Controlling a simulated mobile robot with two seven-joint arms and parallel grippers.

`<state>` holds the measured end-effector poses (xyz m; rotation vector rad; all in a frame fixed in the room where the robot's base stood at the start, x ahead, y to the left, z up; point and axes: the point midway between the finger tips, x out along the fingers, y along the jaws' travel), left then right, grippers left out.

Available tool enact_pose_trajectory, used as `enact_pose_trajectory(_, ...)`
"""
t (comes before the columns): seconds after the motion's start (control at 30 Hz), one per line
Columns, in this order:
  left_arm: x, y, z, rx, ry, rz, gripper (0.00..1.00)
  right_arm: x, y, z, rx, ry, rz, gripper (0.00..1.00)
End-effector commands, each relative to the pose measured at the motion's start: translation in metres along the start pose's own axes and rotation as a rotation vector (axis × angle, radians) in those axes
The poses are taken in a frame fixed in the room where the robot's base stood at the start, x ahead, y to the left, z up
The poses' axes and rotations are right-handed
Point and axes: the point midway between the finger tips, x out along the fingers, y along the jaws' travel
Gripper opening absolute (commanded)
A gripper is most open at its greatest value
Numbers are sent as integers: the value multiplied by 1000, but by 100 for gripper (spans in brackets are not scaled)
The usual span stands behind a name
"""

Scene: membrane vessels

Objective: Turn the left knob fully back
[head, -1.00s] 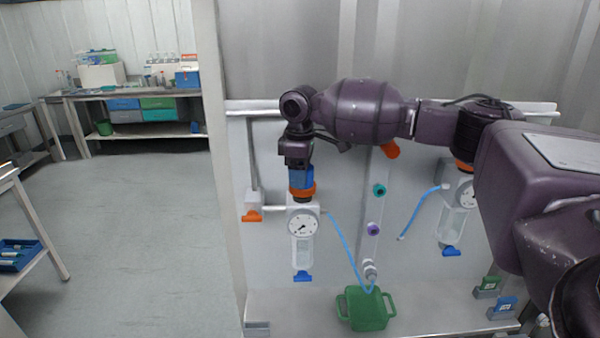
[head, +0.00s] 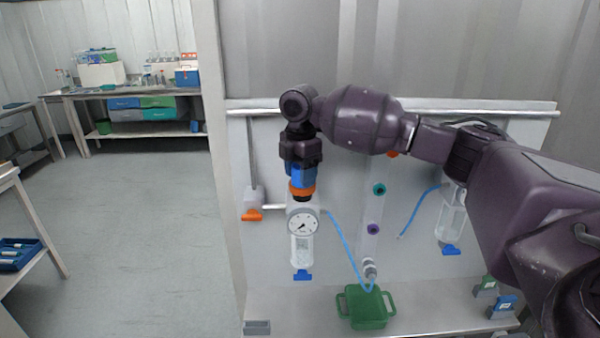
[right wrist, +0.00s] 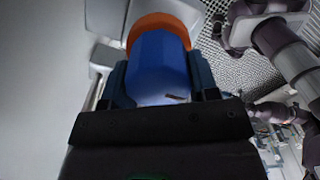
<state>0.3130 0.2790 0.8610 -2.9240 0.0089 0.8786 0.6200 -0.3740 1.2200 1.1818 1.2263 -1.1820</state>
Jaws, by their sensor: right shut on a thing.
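The left knob is blue with an orange collar below it (head: 301,190). It sits on top of the left vessel (head: 301,250), which has a round white gauge (head: 303,223) and a blue tap at its foot. My right gripper (head: 301,172) comes down from above and is shut on the knob. In the right wrist view the blue knob (right wrist: 158,65) sits between the two fingers, with the orange collar (right wrist: 165,22) beyond it. My left gripper is not in view.
A green container (head: 364,308) stands on the ledge below, with a blue hose (head: 341,240) running to it. An orange tap (head: 251,215) is left of the vessel. A second vessel (head: 451,220) at the right is partly hidden by my right arm.

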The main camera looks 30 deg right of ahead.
Motion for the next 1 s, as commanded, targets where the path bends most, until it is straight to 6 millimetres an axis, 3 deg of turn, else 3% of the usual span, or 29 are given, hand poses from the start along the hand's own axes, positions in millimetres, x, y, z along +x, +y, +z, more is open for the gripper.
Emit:
enact_pose_trajectory(0.67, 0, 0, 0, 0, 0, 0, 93, 0, 0, 0, -58, -1, 0, 31)
enact_pose_trajectory(0.7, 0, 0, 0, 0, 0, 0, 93, 0, 0, 0, -58, -1, 0, 61)
enact_pose_trajectory(0.8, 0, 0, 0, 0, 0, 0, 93, 0, 0, 0, -58, 0, 0, 76)
enact_pose_trajectory(0.83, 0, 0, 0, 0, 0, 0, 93, 0, 0, 0, -58, 0, 0, 80)
enact_pose_trajectory(1.0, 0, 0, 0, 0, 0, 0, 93, 0, 0, 0, -57, 0, 0, 80)
